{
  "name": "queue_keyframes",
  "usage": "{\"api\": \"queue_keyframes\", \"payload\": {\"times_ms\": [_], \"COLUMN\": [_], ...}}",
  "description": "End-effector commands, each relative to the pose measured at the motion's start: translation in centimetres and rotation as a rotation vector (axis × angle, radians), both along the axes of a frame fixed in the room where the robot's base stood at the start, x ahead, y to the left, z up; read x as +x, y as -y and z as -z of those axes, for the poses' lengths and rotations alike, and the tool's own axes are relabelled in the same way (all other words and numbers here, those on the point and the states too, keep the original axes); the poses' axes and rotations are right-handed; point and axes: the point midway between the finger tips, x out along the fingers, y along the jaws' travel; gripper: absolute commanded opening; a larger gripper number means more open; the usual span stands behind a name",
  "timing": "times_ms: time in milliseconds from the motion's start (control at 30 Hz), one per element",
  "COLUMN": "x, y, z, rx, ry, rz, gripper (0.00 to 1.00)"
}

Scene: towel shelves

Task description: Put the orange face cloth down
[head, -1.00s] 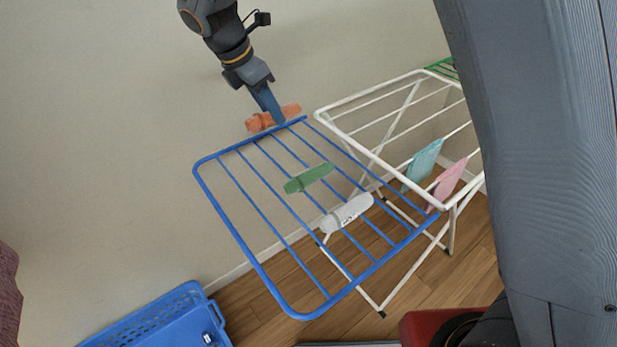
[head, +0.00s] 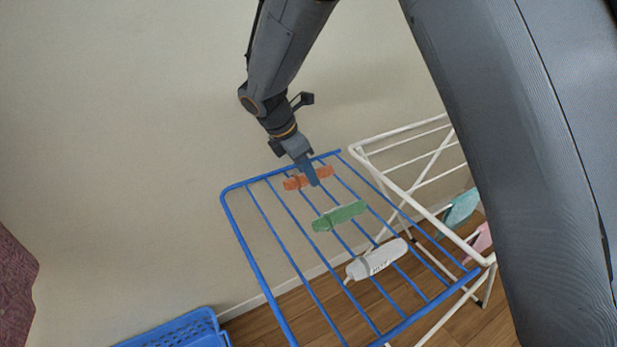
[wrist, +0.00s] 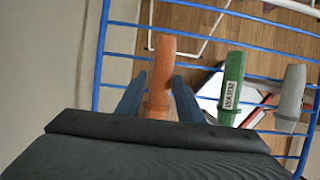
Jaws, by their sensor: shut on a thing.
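The orange face cloth (head: 295,183) is a rolled or folded strip at the far end of the blue drying rack (head: 258,280). My gripper (head: 314,181) is shut on it, its fingers crossing the cloth's middle. In the wrist view the cloth (wrist: 160,70) lies between the two blue fingers (wrist: 155,95) and reaches over the rack's bars. I cannot tell whether it rests on the bars or hangs just above them.
A green cloth (head: 340,216) and a white cloth (head: 377,260) lie on the blue rack nearer me. A white rack (head: 405,131) with teal (head: 460,212) and pink cloths stands right. A blue basket (head: 180,331) is lower left. The wall is behind.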

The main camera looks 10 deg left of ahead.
Motion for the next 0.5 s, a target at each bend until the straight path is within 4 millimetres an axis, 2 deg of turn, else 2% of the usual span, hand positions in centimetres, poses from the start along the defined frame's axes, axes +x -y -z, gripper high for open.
{"api": "queue_keyframes", "payload": {"times_ms": [167, 500], "x": [0.0, 0.1], "y": [0.1, 0.1], "z": [2.2, 2.5], "rx": [-0.001, 0.0], "ry": [-0.001, 0.0], "rz": [0.001, 0.001], "gripper": [0.11, 0.11]}}
